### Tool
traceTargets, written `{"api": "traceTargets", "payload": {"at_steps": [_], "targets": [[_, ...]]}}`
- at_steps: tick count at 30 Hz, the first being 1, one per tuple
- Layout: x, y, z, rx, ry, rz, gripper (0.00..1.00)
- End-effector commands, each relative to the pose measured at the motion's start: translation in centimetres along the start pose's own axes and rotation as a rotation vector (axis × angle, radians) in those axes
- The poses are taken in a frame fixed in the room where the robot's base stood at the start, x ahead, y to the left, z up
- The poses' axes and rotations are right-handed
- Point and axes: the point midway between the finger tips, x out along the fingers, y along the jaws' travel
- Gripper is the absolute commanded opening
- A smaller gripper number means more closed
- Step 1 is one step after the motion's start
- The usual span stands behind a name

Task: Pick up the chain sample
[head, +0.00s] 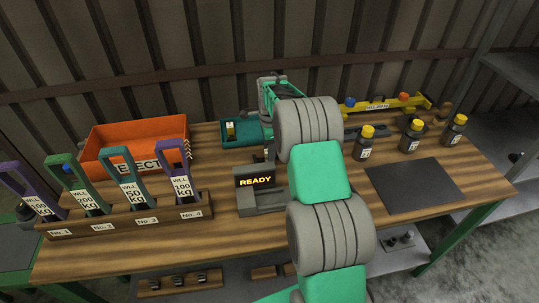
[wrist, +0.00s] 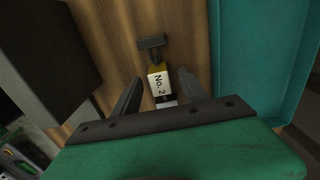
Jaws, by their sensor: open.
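In the wrist view, my gripper (wrist: 160,75) is open, with its two dark fingers on either side of a small piece labelled "No. 2" (wrist: 159,85). The piece has a white label, a yellow end and a dark T-shaped part (wrist: 151,43) beyond it, over the wooden table. I cannot tell whether this is the chain sample, nor whether the fingers touch it; no chain links are clear. In the head view, my arm hides the fingers and this piece.
A teal tray (wrist: 262,40) lies to the right in the wrist view. The head view shows a "READY" display unit (head: 258,190), an orange bin (head: 120,140), a rack of tagged pieces (head: 130,222), several yellow-capped bottles (head: 365,145) and a bare dark mat (head: 414,185).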

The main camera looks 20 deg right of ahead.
Motion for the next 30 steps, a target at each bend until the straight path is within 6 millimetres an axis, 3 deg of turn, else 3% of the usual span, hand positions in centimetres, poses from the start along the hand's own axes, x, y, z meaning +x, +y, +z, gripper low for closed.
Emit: {"api": "traceTargets", "payload": {"at_steps": [8,26,30], "targets": [[0.59,-0.01,0.03,-0.001,0.000,-0.001,0.50],[0.55,0.00,0.04,-0.002,0.000,-0.001,0.01],[0.55,0.00,0.04,-0.002,0.000,-0.001,0.00]]}}
